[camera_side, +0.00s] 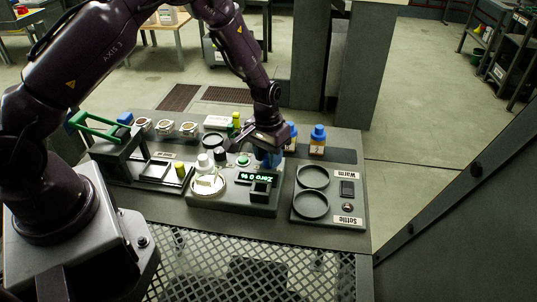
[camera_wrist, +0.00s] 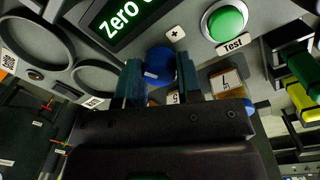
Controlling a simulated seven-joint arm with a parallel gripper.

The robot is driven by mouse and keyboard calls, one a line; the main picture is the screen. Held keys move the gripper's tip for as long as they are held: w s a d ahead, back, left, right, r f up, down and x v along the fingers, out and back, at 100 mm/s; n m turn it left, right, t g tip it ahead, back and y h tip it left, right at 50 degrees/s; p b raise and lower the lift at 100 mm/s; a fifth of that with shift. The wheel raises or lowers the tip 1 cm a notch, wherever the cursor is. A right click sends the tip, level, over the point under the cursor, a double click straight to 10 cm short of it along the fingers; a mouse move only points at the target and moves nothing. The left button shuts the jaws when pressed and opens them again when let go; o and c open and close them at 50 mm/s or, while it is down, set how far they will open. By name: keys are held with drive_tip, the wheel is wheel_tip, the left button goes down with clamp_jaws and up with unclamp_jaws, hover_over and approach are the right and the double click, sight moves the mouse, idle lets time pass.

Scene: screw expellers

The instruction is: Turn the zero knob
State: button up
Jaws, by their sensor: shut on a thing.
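The zero knob (camera_wrist: 160,58) is a round blue knob on the grey panel, below the display (camera_wrist: 118,18) whose text starts with "Zero". My gripper (camera_wrist: 159,72) has its two blue fingers on either side of the knob, shut on it. In the side view my gripper (camera_side: 268,157) reaches down onto the device, and the fingers hide the knob there.
A green Test button (camera_wrist: 225,22) sits close to the right of the knob. Blue-capped bottles (camera_side: 318,141) stand behind my gripper. The Warm/Settle unit (camera_side: 340,215) is at the right.

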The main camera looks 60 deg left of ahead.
sight(266, 156)
idle(0.3)
drive_tip(key=o, duration=0.9)
drive_tip(key=shift+o, duration=0.2)
wheel_tip(266, 156, up, 13)
drive_tip(key=shift+a, duration=0.25)
drive_tip(key=shift+s, duration=0.15)
